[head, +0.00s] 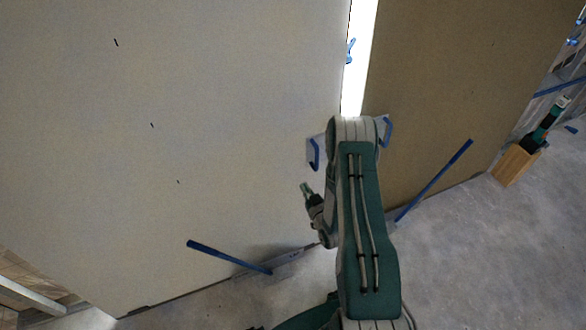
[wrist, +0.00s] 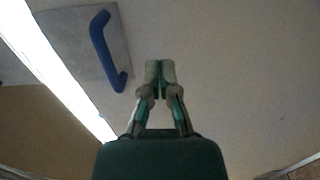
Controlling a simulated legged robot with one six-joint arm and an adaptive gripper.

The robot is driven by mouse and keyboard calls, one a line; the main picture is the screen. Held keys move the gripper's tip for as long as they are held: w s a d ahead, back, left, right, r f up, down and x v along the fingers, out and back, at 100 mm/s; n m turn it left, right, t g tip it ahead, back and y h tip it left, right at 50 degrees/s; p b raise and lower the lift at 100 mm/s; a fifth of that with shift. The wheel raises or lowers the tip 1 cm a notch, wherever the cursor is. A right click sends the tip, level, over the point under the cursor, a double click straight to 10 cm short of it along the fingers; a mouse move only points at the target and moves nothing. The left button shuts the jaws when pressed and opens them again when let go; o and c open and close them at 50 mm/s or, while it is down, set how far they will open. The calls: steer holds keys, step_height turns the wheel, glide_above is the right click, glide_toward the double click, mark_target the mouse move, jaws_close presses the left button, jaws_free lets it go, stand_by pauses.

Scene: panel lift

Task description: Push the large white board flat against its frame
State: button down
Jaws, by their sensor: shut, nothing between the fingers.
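The large white board (head: 160,140) fills the left of the head view and stands upright. A bright gap shows along its right edge, between it and a brown panel (head: 455,80). My gripper (head: 306,187) is shut and empty in front of the board's lower right part. In the wrist view my gripper (wrist: 160,68) has its fingertips together, pointing at the board's pale surface (wrist: 240,60); I cannot tell whether they touch it. A blue handle on a grey plate (head: 314,153) sits by the board's right edge, partly behind my arm; the blue handle (wrist: 107,50) also shows in the wrist view.
Blue bars on floor brackets stand before the board (head: 229,257) and the brown panel (head: 435,180). A wooden block with a green tool (head: 515,165) is at the far right. The grey floor (head: 490,260) at the lower right is clear.

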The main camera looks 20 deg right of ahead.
mark_target(290, 165)
steer(key=w, duration=0.9)
steer(key=shift+a+f, duration=0.2)
steer(key=shift+a, duration=0.1)
steer(key=shift+w+d+f, duration=0.1)
steer(key=shift+w+d, duration=0.05)
steer(key=shift+w, duration=0.3)
